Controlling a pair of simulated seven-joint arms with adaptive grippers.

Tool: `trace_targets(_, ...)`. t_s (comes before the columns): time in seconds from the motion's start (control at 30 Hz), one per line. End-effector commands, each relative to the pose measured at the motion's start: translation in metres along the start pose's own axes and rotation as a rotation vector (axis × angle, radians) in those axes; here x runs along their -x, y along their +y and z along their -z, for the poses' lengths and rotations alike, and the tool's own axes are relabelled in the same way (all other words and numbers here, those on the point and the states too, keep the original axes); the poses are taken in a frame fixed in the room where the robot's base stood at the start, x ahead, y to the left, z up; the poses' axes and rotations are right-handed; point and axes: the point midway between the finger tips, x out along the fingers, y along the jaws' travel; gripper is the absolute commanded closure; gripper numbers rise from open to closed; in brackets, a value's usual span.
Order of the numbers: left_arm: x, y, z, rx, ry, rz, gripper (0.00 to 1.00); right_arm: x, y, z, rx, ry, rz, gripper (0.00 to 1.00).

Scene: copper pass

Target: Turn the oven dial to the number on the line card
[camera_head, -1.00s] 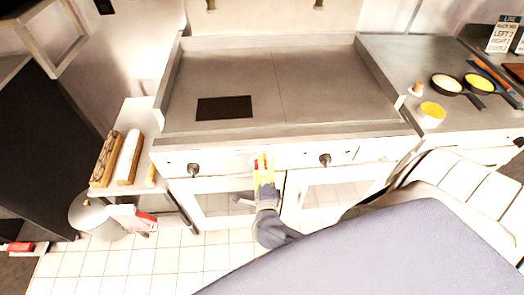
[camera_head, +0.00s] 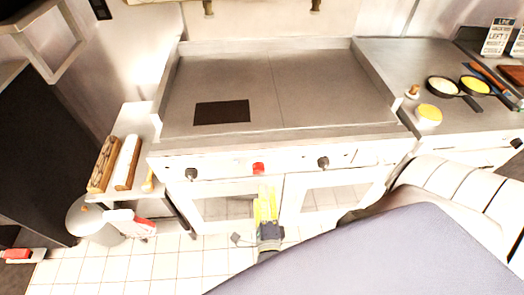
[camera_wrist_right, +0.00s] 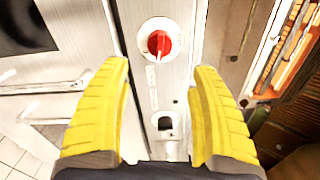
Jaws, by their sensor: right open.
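The red oven dial (camera_head: 258,168) is on the front panel of the range, between two black knobs. In the right wrist view the dial (camera_wrist_right: 159,43) sits on a round white plate, ahead of my fingers. My right gripper (camera_head: 266,198) has yellow fingers and is below the dial in the head view, apart from it. In the right wrist view the gripper (camera_wrist_right: 162,95) is open with nothing between its fingertips. The line card (camera_head: 497,37) stands at the back right; its lines seem to read left 3 and right 2, but the small print is blurred. My left gripper is not in view.
Black knobs (camera_head: 191,174) and (camera_head: 323,163) flank the dial on the range front. Oven doors with windows (camera_head: 322,197) are below.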

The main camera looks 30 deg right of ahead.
Motion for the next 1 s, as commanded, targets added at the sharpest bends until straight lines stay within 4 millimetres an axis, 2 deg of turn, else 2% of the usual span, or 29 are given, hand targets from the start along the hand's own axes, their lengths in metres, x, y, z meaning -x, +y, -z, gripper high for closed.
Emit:
trace_targets(0.2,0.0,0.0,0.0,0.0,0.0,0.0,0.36,0.013,0.0,0.0,0.0,0.001,-0.001,0.38)
trace_targets(0.73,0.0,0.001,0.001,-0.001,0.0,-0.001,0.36,0.015,0.0,-0.001,0.001,-0.004,0.001,0.38)
trace_targets(0.9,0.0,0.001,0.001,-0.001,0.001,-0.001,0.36,0.016,-0.003,-0.02,0.059,-0.088,0.026,0.38)
trace_targets(1.0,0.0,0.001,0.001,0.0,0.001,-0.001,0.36,0.023,0.012,-0.039,0.19,-0.199,0.051,0.38)
